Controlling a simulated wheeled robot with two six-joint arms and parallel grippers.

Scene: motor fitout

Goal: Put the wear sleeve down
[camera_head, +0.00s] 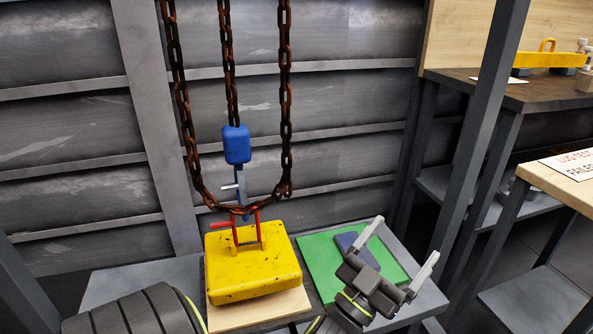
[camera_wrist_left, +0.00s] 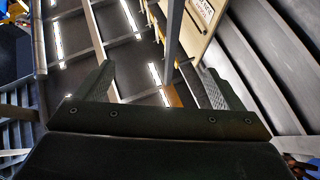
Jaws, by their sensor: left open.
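My left gripper (camera_head: 406,237) is open above the right part of a green mat (camera_head: 318,268). In the left wrist view its fingers (camera_wrist_left: 155,78) are spread wide with nothing between them. A dark blue piece (camera_head: 346,240) lies on the mat, partly hidden behind the gripper's left finger. I cannot tell whether this piece is the wear sleeve, and no other thing in view is clearly the sleeve. My right gripper is not in view.
A yellow block (camera_head: 250,285) with a red shackle (camera_head: 234,226) stands on a wooden board (camera_head: 262,313), left of the mat. Rusty chains (camera_head: 286,100) and a blue hook block (camera_head: 237,145) hang above it. A grey post (camera_head: 487,120) and benches stand at the right.

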